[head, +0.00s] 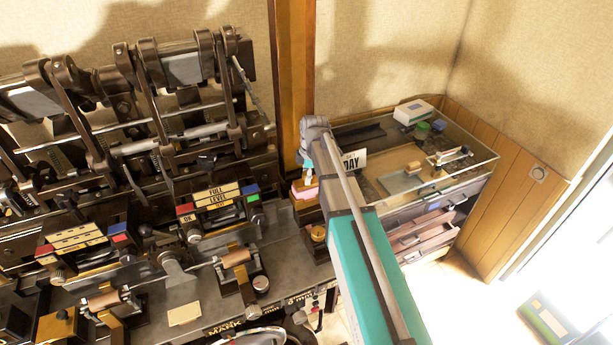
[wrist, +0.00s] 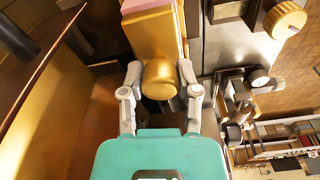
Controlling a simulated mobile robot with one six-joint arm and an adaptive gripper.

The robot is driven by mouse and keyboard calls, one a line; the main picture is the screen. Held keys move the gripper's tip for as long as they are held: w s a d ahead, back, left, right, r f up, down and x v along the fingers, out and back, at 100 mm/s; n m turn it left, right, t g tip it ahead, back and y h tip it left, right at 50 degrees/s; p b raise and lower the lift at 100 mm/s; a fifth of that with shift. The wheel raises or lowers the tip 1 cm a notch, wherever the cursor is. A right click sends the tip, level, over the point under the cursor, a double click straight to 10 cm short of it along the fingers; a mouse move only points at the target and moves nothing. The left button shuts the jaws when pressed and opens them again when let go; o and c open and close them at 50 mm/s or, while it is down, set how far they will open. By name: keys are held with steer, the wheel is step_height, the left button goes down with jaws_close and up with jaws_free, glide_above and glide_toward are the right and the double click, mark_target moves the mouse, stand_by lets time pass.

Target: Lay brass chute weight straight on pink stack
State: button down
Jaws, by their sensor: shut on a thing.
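In the wrist view my gripper (wrist: 160,84) is shut on the brass chute weight (wrist: 160,76), with one finger on each side of its rounded knob. The weight's wider brass body extends beyond the knob, away from my palm. A strip of the pink stack (wrist: 140,5) shows at the top edge, just beyond the brass body. I cannot tell whether the two touch. In the head view the pink stack (head: 303,190) sits left of my arm, beside the wooden post. My gripper is small and partly hidden there, close above the stack.
The press (head: 130,130) with its levers fills the left. A round brass-coloured knob (head: 318,233) stands in front of the pink stack. A cabinet (head: 440,190) with a glass-like top and open drawers stands right of my arm. A brown wall (wrist: 40,110) is close left in the wrist view.

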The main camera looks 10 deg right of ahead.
steer(key=shift+f, duration=0.15)
stand_by(0.5)
steer(key=shift+c, duration=1.3)
jaws_free()
steer(key=shift+a, duration=0.1)
steer(key=shift+r, duration=0.2)
